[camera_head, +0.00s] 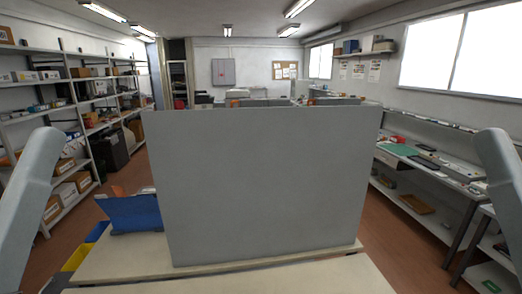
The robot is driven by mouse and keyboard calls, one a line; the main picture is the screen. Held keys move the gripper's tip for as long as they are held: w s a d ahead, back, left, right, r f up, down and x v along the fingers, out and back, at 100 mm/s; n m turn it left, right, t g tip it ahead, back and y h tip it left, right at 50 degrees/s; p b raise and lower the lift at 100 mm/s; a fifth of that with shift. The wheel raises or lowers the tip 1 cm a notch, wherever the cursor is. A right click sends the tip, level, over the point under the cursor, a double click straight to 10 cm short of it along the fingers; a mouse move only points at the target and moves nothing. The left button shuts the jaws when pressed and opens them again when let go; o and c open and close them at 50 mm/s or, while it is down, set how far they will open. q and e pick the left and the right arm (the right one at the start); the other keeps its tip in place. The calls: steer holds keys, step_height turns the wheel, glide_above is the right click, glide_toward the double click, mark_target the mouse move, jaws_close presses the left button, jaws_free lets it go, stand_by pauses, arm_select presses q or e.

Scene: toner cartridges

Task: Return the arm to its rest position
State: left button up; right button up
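Pale grey links of my two arms show at the left and right edges of the head view, the left one rising from the lower left corner and the right one at the far right. Both grippers are out of view, so I cannot see their fingers or anything in them. A large grey upright panel (265,185) stands on a pale table (120,258) in the middle and hides what is behind it. I cannot make out any toner cartridge.
A blue bin (135,214) sits on the table left of the panel. A yellow container (76,258) is beside the table's left edge. Loaded shelves (30,117) line the left wall. A workbench (455,182) with several items runs along the right. Brown floor lies between.

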arm_select(q)
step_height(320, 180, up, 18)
steer(key=p, duration=1.4)
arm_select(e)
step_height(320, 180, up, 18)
arm_select(q)
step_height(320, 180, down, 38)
steer(key=b, duration=3.7)
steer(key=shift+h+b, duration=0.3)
steer(key=shift+b, duration=0.1)
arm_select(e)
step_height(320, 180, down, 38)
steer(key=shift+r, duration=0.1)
arm_select(q)
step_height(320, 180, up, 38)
steer(key=p, duration=3.7)
steer(key=shift+p, duration=0.4)
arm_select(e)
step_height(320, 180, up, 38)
